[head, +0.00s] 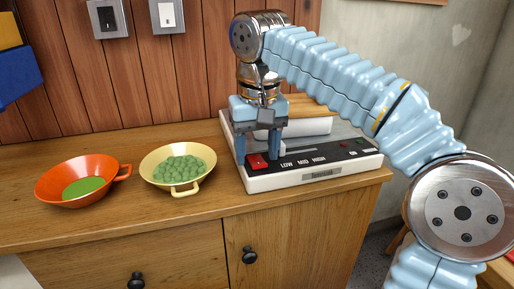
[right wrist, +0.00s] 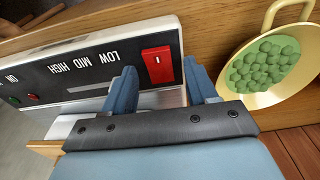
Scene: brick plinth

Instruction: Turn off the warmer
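The warmer (head: 352,166) is a white appliance with a black panel marked LOW MID HIGH, on the wooden counter. A red switch (head: 258,161) sits at the panel's left end; it also shows in the right wrist view (right wrist: 157,67). My right gripper (head: 258,154) is over that end, pointing down. Its two blue fingers are apart, one on each side of the red switch, with nothing held. I cannot tell whether they touch the panel. A light slot (right wrist: 88,88) shows beside the labels. Small red (head: 341,145) and green lights are at the panel's far end. My left gripper is not in view.
A yellow bowl (head: 186,190) of green balls stands close left of the warmer. An orange pan (head: 60,195) with green contents is farther left. Wall switches (head: 108,18) are on the wood panelling. A blue and yellow object (head: 15,75) juts in at the left edge.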

